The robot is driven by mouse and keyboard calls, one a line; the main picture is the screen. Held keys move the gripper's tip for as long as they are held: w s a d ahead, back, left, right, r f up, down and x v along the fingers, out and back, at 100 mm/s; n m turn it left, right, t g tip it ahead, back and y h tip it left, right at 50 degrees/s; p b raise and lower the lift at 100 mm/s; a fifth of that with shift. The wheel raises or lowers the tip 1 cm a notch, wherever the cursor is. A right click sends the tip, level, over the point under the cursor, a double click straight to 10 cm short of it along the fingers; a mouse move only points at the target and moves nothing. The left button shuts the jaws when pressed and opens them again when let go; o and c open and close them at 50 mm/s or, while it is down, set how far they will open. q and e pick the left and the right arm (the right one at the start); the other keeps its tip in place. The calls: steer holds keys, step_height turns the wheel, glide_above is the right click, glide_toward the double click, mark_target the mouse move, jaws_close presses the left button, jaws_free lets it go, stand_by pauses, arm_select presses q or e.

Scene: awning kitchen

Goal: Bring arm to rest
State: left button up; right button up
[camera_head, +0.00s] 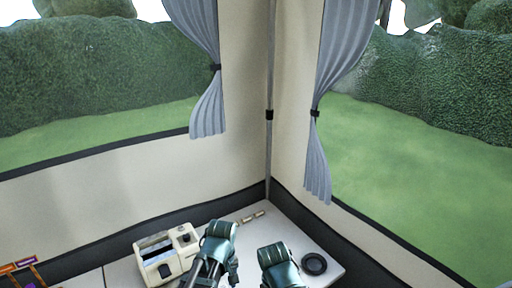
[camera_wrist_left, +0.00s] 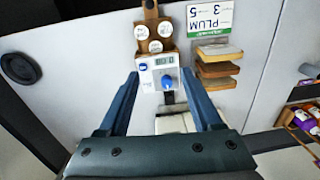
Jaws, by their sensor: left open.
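In the left wrist view my left gripper (camera_wrist_left: 160,78) is open, with its two blue-grey fingers apart and nothing held. In the head view two teal arm parts of mine rise at the bottom middle, beside a cream appliance (camera_head: 166,256) with a dark slot.
A black ring (camera_head: 314,264) lies near the counter's right edge. The wrist view also shows a wooden holder with round white labels (camera_wrist_left: 154,30), a PLUM sign (camera_wrist_left: 210,16), a stack of slabs (camera_wrist_left: 217,68) and a crate (camera_wrist_left: 302,120). Tent walls stand behind the counter.

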arm_select(q)
steer(key=s+d+m, duration=0.4)
steer(key=s+m, duration=0.3)
steer(key=m, duration=0.3)
steer(key=shift+s+d+y, duration=0.15)
steer(key=shift+s+y, duration=0.15)
